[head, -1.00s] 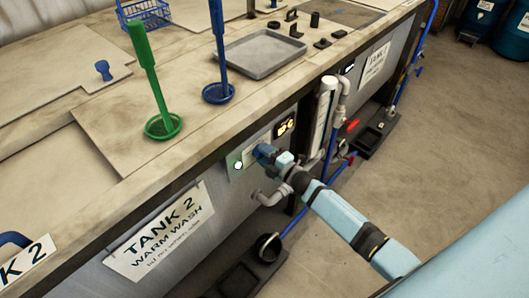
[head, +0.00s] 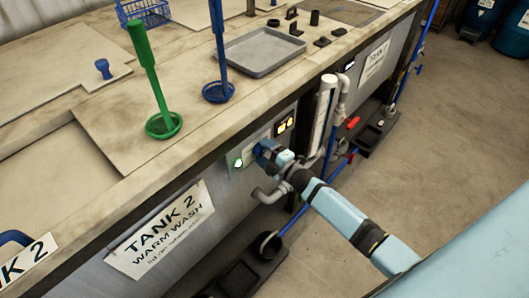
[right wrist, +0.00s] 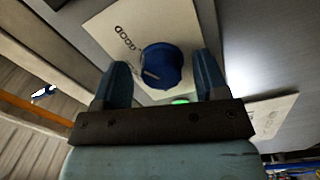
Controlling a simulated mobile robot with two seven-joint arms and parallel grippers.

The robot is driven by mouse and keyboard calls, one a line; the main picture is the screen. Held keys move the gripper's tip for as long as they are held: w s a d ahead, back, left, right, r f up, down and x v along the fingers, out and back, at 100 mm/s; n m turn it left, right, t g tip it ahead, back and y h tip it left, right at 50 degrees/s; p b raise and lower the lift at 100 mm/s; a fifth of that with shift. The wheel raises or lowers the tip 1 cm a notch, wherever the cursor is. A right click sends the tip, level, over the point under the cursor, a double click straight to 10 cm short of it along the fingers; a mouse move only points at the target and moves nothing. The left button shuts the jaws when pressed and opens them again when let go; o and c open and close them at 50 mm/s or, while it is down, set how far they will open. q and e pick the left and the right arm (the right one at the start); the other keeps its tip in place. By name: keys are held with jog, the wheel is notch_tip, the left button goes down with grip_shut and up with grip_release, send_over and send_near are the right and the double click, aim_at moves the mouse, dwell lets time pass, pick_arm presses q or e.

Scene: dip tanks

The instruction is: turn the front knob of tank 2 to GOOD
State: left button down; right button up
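The front knob of tank 2 (right wrist: 162,66) is a round blue knob on a pale plate (right wrist: 112,22) in the right wrist view. The word GOOD is printed on the plate to the knob's upper left. A short pale mark shows on the knob's lower left side. My right gripper (right wrist: 161,80) is open, with one finger on each side of the knob and a gap showing at both sides. In the head view the right gripper (head: 264,151) is at the tank's front panel, and it largely hides the knob. My left gripper is not in view.
A lit green lamp (head: 238,163) and a small lit display (head: 285,125) are near the knob. The tank 2 sign (head: 160,230) hangs to the left. Blue pipes and a red valve handle (head: 352,123) are to the right.

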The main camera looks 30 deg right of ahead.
jog(key=b+v, duration=0.1)
jog(key=v, duration=1.2)
jog(key=shift+s+d+b, duration=0.15)
jog(key=shift+s+b, duration=0.2)
jog(key=s+a+m+g+h+p, duration=0.2)
jog(key=s+a+m+g+p, duration=0.4)
jog(key=s+a+m, duration=0.8)
jog(key=shift+s+a+f+m+p, duration=0.2)
jog(key=shift+s+f+m+p, duration=0.15)
jog(key=shift+s+m, duration=0.35)
